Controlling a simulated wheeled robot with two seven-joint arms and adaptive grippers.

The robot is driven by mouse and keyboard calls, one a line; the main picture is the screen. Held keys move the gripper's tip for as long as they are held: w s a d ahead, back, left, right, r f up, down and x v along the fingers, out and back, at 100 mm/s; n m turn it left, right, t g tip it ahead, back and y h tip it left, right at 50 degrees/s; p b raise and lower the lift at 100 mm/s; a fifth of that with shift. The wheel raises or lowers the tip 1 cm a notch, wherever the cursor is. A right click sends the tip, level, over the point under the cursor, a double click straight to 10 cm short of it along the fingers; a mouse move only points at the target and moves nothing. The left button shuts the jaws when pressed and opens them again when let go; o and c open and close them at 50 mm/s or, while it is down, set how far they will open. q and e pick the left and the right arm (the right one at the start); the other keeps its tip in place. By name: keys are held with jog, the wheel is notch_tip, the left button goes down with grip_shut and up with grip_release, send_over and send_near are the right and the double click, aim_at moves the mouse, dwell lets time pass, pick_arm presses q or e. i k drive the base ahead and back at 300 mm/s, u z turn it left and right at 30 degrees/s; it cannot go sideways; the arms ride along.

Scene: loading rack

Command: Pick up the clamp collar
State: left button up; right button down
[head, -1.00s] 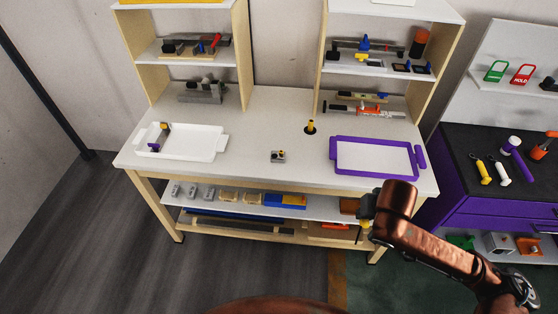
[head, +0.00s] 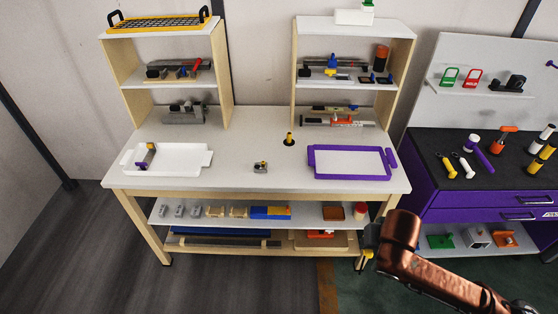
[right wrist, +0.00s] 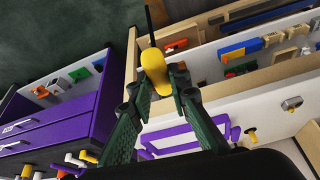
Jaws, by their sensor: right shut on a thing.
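The clamp collar appears to be the small grey metal piece (head: 260,167) near the front middle of the white bench top; it also shows in the right wrist view (right wrist: 292,103) as a small ringed part. My right gripper (head: 372,238) is in front of the bench's right leg, well away from the collar and lower than the bench top. In the right wrist view its green fingers (right wrist: 157,84) are shut on a yellow-handled tool (right wrist: 154,66) with a thin dark shaft. My left gripper is not in view.
A white tray (head: 190,160) stands at the bench's left and a purple-framed tray (head: 312,172) at its right. A yellow-topped peg (head: 289,138) stands behind the collar. Shelves rise at the back. A purple cabinet (head: 450,206) is at right. Bench top around the collar is clear.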

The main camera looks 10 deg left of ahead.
aim_at(258, 167)
jog(key=z, duration=0.1)
jog(key=i, duration=1.05)
jog(key=u, duration=0.3)
